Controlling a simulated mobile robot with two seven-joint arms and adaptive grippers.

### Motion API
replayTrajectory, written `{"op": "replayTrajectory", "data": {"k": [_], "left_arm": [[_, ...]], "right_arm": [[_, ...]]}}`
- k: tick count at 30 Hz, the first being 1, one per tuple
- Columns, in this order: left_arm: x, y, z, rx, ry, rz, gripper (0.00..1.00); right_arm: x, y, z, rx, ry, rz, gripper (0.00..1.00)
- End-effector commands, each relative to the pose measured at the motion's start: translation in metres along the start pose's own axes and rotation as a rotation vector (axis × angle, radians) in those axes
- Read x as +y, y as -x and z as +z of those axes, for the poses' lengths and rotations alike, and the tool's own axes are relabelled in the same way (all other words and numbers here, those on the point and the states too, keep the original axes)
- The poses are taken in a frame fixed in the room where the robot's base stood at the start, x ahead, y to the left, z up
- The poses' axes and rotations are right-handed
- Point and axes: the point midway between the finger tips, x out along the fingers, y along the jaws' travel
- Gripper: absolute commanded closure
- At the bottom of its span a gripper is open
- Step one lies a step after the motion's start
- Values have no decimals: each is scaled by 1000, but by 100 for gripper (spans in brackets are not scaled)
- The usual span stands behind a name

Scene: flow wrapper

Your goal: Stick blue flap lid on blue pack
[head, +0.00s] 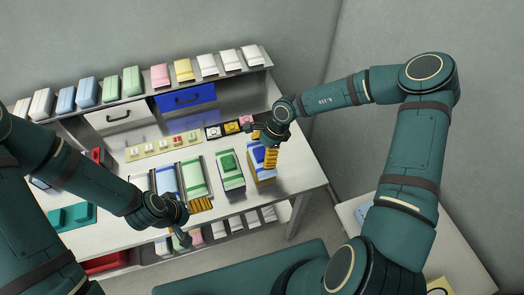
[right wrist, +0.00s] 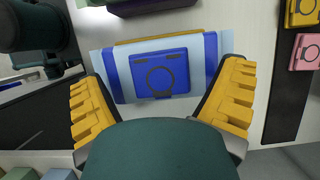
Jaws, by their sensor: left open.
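The blue pack (head: 265,176), pale blue with darker blue ends, lies on the bench at the right. In the right wrist view the pack (right wrist: 108,75) lies just ahead of my right gripper. The blue flap lid (right wrist: 160,73), with a ring mark and two dark dashes, lies flat on top of the pack near its middle. My right gripper (head: 268,146) is over the pack. Its two yellow fingers (right wrist: 160,100) are wide apart, on either side of the pack's near part, clear of the lid. My left gripper (head: 183,230) is open near the bench's front edge.
A green pack with a green lid (head: 229,163) stands left of the blue pack. Yellow (right wrist: 302,12) and pink (right wrist: 305,52) lids lie on a dark strip. A shelf (head: 130,97) with several packs runs along the back. The bench's right end (head: 305,175) is clear.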

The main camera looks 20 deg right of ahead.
Motion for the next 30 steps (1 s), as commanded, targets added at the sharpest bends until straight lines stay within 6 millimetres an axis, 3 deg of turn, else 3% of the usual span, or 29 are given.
{"op": "replayTrajectory", "data": {"k": [11,24,30], "left_arm": [[0,0,0,0,0,0,0],[0,0,0,0,0,0,0],[0,0,0,0,0,0,0]], "right_arm": [[-1,8,0,-1,-1,-3,7],[0,89,0,1,-2,-3,7],[0,114,0,1,0,-2,7]]}}
